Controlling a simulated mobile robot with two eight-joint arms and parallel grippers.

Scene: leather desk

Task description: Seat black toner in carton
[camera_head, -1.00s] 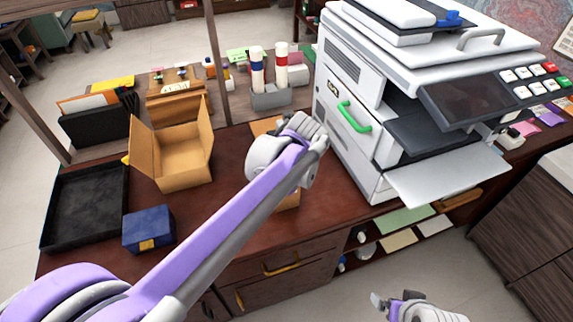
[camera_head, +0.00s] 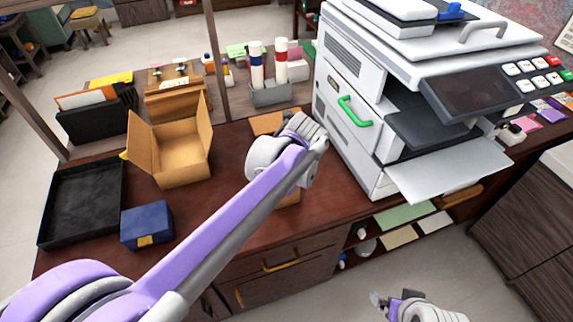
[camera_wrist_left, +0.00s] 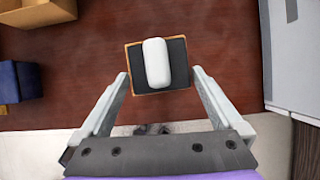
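An open cardboard carton (camera_head: 182,158) stands on the dark red desk with its flaps spread. Its corner also shows at the upper left of the left wrist view (camera_wrist_left: 40,10). My left gripper (camera_wrist_left: 160,78) is open and empty. Between and just beyond its fingertips lies a black, square-looking piece with a tan edge (camera_wrist_left: 137,75), carrying a white rounded part (camera_wrist_left: 157,62); I cannot tell whether this is the toner. In the head view my left arm mostly hides that spot. My right gripper (camera_head: 378,299) hangs low beyond the desk front, its finger gap unclear.
A black tray (camera_head: 85,200) and a blue box (camera_head: 147,224) lie on the left of the desk. A large white printer (camera_head: 345,150) with a green handle (camera_head: 355,112) stands on the right. A grey holder (camera_head: 270,95) with two white tubes stands behind.

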